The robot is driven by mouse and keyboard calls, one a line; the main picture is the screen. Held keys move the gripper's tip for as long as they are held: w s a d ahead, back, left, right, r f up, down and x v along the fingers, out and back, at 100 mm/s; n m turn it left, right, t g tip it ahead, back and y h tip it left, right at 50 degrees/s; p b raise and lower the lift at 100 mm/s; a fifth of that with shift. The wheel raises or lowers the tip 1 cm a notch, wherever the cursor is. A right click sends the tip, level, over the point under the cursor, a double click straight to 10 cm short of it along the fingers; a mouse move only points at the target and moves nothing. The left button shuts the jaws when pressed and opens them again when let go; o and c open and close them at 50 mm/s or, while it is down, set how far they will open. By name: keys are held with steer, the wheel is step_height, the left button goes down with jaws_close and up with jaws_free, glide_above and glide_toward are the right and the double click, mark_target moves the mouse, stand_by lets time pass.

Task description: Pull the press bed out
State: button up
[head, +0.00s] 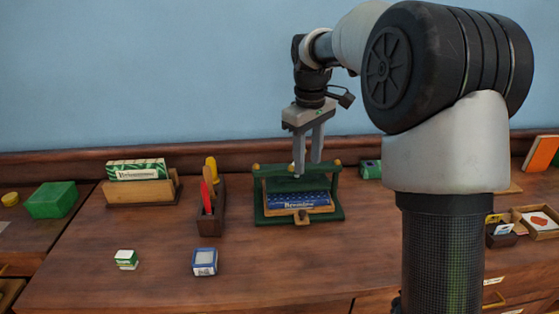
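The press (271,179) is a small green frame with brass-coloured knobs, standing on the wooden counter near the middle of the head view. Its bed (328,209) is a light wooden tray low in the frame, bearing a blue lettered block (298,201). A small wooden knob or handle (303,217) shows at the front of the bed. My gripper (308,172) points down at the press's top bar, above the bed. Its two fingers appear slightly apart with nothing seen between them. I cannot tell whether a fingertip touches the bar.
A dark wooden holder (211,222) with red and yellow tools stands left of the press. Two small boxes, one green and white (126,260) and one blue and white (205,262), lie at the front left. The counter (285,265) in front of the press is clear.

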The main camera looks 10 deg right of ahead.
steer(key=n+g+p, duration=0.1)
steer(key=p, duration=0.1)
glide_above(302, 212)
step_height(302, 212, down, 2)
steer(key=f, duration=0.1)
step_height(302, 212, down, 17)
steer(key=b, duration=0.3)
steer(key=shift+w+f, duration=0.1)
steer(key=shift+f, duration=0.1)
jaws_close()
